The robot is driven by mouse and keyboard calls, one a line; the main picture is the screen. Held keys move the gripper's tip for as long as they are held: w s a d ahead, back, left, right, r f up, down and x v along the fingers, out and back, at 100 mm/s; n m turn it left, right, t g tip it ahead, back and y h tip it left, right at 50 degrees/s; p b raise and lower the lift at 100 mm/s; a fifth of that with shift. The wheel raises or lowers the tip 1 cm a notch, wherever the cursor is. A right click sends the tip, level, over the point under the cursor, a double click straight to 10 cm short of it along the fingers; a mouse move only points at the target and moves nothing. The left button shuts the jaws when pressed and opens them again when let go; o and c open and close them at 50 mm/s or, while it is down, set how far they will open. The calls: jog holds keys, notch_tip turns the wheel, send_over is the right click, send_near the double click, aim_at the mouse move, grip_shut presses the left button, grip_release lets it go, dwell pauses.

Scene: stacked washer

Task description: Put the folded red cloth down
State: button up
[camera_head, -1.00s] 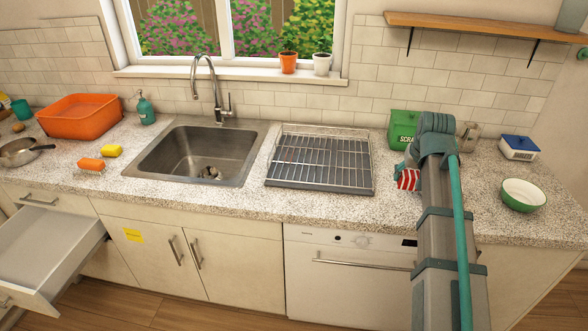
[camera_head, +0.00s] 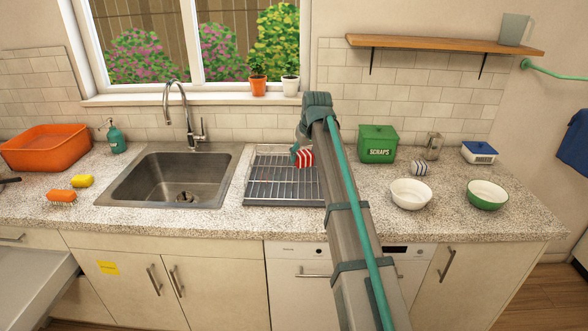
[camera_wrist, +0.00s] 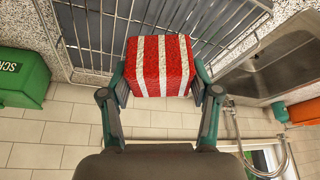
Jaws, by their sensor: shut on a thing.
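The folded red cloth (camera_wrist: 159,66) has white stripes and fills the space between my gripper's fingers in the wrist view. My gripper (camera_wrist: 160,88) is shut on it. In the head view the red cloth (camera_head: 304,158) shows at the end of my arm, over the right part of the dish rack (camera_head: 262,192). The rack's wire bars (camera_wrist: 95,30) lie beyond the cloth in the wrist view. I cannot tell whether the cloth touches the rack. My arm hides part of the rack's right side, and my gripper (camera_head: 297,155) is mostly hidden.
The steel sink (camera_head: 172,180) lies left of the rack. A green scraps bin (camera_head: 377,145), a striped item (camera_head: 421,168), a white bowl (camera_head: 410,194) and a green bowl (camera_head: 487,194) stand to the right. The rack's visible bed is empty.

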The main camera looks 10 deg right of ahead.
jog(key=w+f+p, duration=0.1)
jog(key=w+f, duration=0.1)
jog(key=w, duration=0.1)
jog(key=w+f+p, duration=0.1)
jog(key=w+f, duration=0.4)
jog(key=w, duration=0.1)
jog(key=shift+a+f+p, duration=0.25)
jog(key=shift+a+p, duration=0.05)
jog(key=shift+p, duration=0.1)
jog(key=shift+w+f+p, duration=0.1)
jog(key=shift+f+p, duration=0.2)
jog(key=shift+f, duration=1.4)
jog(key=shift+f, duration=0.2)
jog(key=o, duration=1)
jog(key=shift+r, duration=0.1)
jog(key=shift+r, duration=0.2)
jog(key=b+v, duration=0.2)
jog(key=v, duration=0.9)
jog(key=shift+r+b, duration=0.3)
jog(key=shift+r, duration=0.05)
